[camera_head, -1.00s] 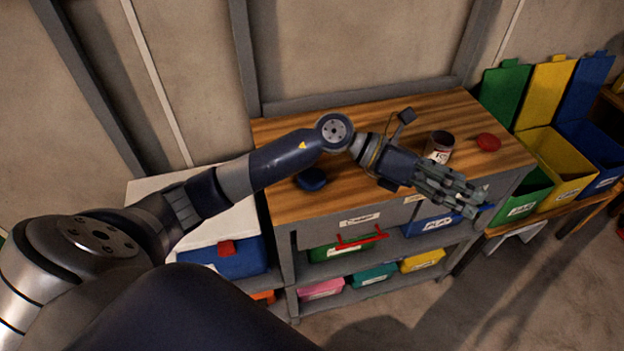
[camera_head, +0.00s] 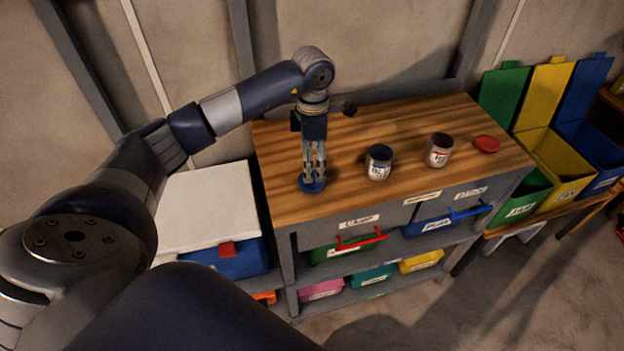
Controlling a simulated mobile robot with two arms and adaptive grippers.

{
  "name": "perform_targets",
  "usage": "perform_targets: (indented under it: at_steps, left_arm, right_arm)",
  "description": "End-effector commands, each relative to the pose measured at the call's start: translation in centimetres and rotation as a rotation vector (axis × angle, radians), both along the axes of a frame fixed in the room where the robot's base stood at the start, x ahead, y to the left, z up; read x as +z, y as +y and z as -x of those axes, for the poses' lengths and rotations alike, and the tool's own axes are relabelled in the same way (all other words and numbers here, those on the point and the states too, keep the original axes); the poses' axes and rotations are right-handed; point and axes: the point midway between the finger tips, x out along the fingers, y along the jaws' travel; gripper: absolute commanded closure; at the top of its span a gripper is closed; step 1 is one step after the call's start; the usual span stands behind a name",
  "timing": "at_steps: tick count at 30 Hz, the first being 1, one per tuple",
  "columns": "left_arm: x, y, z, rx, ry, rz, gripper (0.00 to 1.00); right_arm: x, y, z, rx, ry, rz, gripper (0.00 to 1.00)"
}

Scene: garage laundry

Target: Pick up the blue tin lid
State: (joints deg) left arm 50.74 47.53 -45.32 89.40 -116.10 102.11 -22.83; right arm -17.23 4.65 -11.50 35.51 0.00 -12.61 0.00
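The blue tin lid (camera_head: 312,186) lies on the left part of the wooden worktop (camera_head: 345,200). My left gripper (camera_head: 313,176) points straight down over it, with its fingertips at the lid. The fingers cover part of the lid, and I cannot tell whether they grip it or only touch it. The fingers look close together. My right gripper is not in view.
Two open tins with labels, one dark blue (camera_head: 379,162) and one with red (camera_head: 438,150), stand right of my gripper. A red lid (camera_head: 487,144) lies beyond them. Drawers with red (camera_head: 361,240) and blue handles are below. Green, yellow and blue bins (camera_head: 600,150) stand at right.

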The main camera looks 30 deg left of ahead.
Motion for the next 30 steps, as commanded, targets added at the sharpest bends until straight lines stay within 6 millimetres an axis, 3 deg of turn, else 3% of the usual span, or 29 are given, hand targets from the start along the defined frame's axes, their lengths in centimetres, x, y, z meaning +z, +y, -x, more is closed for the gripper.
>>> perform_targets:
  at_steps: [8, 15, 24, 30]
  left_arm:
    - [-2.1, -0.2, 0.3, -0.001, 0.004, 0.002, 0.18]
    - [-5.5, -0.3, 0.5, 0.0, 0.002, 0.001, 0.18]
    - [-6.2, -0.3, 0.5, -0.001, -0.001, 0.002, 0.18]
    - [-6.2, -0.3, 0.5, -0.001, -0.001, 0.002, 0.52]
  right_arm:
    - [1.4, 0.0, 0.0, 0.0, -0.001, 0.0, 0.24]
    - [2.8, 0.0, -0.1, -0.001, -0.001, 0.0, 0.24]
    - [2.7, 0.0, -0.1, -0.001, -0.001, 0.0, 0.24]
    - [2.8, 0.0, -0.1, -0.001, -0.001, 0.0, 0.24]
